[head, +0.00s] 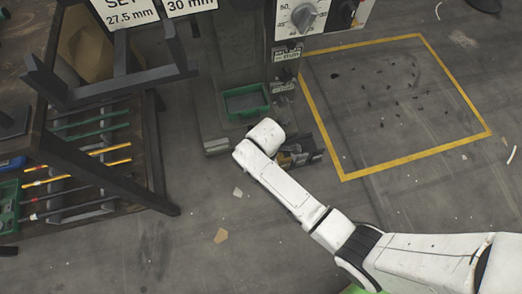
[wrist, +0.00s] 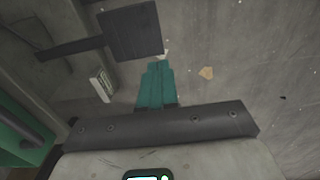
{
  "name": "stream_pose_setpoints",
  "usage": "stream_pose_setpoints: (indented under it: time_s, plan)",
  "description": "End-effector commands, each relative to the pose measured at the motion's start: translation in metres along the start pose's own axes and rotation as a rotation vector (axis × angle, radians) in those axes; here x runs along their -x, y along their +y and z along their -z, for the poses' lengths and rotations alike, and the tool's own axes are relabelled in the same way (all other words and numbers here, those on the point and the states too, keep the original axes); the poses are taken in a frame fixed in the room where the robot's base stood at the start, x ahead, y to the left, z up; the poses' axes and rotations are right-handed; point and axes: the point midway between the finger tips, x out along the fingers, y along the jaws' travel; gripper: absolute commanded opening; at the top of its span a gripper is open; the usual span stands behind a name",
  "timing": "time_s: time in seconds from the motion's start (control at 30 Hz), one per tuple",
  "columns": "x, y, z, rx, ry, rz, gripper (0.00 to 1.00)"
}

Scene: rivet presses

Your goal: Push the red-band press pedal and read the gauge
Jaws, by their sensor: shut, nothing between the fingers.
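In the wrist view, my gripper (wrist: 157,66) shows as teal fingers, shut with nothing between them. A dark square plate on a bar, which looks like the press pedal (wrist: 130,30), lies just beyond the fingertips. I cannot tell whether they touch. In the head view, my white arm reaches the foot of the press (head: 232,68) and hides the fingers. A white panel (head: 283,17) with a grey dial (head: 304,17) and partial numbers is cut off at the top edge; I cannot tell its reading. No red band shows on the visible parts.
A dark rack (head: 80,160) with coloured rods stands at left, under signs (head: 125,10) reading SET 27.5 mm and 30 mm. A green tray (head: 246,115) sits on the press. Scraps (head: 221,236) lie about.

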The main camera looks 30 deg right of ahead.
Motion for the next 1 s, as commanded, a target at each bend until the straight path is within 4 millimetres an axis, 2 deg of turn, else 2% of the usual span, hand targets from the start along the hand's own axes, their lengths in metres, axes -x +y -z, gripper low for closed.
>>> stream_pose_setpoints:
  time_s: [0.33, 0.47, 0.57, 1.0]
  plan:
    - [-0.001, 0.000, 0.000, 0.003, 0.000, 0.001, 0.00]
    - [-0.009, 0.000, 0.000, 0.003, -0.001, 0.002, 0.00]
    - [-0.023, -0.001, 0.000, 0.003, -0.001, 0.002, 0.00]
    - [-0.109, -0.001, 0.001, 0.004, 0.000, 0.002, 0.00]
